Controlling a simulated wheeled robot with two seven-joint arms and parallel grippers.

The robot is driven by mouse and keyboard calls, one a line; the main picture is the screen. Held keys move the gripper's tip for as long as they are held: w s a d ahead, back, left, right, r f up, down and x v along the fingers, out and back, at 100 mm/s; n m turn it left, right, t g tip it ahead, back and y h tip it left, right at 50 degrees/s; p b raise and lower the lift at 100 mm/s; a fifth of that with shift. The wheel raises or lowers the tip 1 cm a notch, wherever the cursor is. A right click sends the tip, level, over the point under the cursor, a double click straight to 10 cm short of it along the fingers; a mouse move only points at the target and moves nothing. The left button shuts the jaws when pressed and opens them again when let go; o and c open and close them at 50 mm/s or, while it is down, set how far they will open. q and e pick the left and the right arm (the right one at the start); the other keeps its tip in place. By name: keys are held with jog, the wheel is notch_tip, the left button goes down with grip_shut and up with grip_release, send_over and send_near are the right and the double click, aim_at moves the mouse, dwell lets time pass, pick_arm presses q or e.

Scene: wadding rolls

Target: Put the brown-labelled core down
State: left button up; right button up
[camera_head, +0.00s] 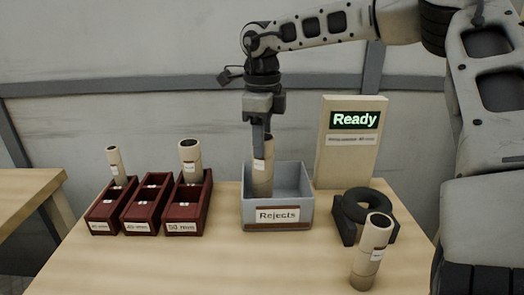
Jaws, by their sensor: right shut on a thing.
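My right gripper (262,145) points straight down above the grey Rejects bin (277,226) and is shut on the upper rim of a tan cardboard core (262,180). The core is upright, with its lower end inside the bin behind the front wall. I cannot tell whether it touches the bin floor. A small pale label shows near its top; its brown colour cannot be made out. My left gripper is not in view.
Three dark red boxes (139,222) stand at left; the left and right ones hold upright cores (116,165) (191,160). A Ready display (352,140) stands behind a black ring on a cradle (366,205). Another core (370,253) stands at front right. The front middle table is clear.

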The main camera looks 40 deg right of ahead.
jog(key=shift+w+f, duration=0.1)
jog(key=shift+f, duration=1.5)
jog(key=shift+f+b, duration=0.35)
jog(key=shift+b, duration=0.1)
jog(key=o, duration=0.8)
jog(key=shift+c, duration=0.2)
jog(key=shift+r, duration=0.15)
notch_tip(320, 180, up, 12)
jog(key=shift+r+p, duration=0.25)
jog(key=shift+p, duration=0.65)
